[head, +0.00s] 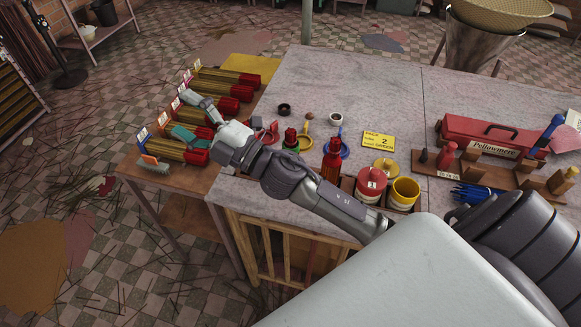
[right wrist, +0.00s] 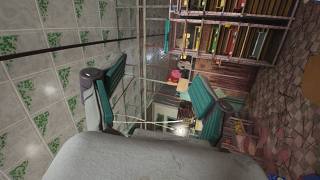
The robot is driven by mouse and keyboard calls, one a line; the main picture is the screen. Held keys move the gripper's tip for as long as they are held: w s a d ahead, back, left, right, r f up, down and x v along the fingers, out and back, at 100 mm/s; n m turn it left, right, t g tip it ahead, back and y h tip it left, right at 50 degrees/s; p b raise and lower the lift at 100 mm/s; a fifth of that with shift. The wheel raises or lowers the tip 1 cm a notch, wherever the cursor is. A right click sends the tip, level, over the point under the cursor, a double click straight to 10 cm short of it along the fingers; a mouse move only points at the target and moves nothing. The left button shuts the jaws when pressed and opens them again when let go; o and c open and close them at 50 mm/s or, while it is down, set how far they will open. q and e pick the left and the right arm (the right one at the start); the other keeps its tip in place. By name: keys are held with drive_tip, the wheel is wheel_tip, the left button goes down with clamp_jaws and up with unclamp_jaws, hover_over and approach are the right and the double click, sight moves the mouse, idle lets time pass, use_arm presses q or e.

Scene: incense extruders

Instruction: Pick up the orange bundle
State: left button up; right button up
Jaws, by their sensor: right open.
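Several incense bundles with yellowish sticks and dark red ends lie in a row on the low wooden side table (head: 190,180) at the left of the head view. Small upright tags stand at their left ends. A small orange piece (head: 150,160) shows by the nearest bundle (head: 172,151); I cannot tell for sure which bundle is the orange one. My right gripper (head: 186,116) reaches left over the near bundles, partly covering them. Its teal-padded fingers are spread wide and empty in the right wrist view (right wrist: 160,95). My left gripper is not in view.

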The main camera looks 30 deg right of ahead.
drive_tip(key=s+a+r+n+g+y, duration=0.1)
drive_tip(key=a+n+g+y, duration=0.25)
drive_tip(key=n, duration=0.25)
drive_tip(key=s+a+n+g+y, duration=0.1)
drive_tip(key=a+n+g+y, duration=0.15)
drive_tip(key=n+g, duration=0.35)
drive_tip(key=n+g+h, duration=0.8)
drive_tip(key=g+h, duration=0.1)
drive_tip(key=h, duration=0.8)
hover_over(294, 130)
wheel_tip(294, 130, down, 7)
drive_tip(key=shift+w+a+f, duration=0.1)
drive_tip(key=shift+w, duration=0.05)
drive_tip(key=shift+d+f+h, duration=0.25)
drive_tip(key=shift+h, duration=0.05)
wheel_tip(294, 130, down, 8)
drive_tip(key=shift+a+r+p, duration=0.1)
drive_tip(key=shift+r+p, duration=0.05)
drive_tip(key=shift+p, duration=1)
drive_tip(key=f+p, duration=0.2)
drive_tip(key=f, duration=0.1)
drive_tip(key=f+p, duration=0.1)
drive_tip(key=shift+s+a+f, duration=0.2)
drive_tip(key=shift+a+f, duration=0.15)
drive_tip(key=shift+a, duration=0.05)
drive_tip(key=shift+f, duration=0.35)
clamp_jaws()
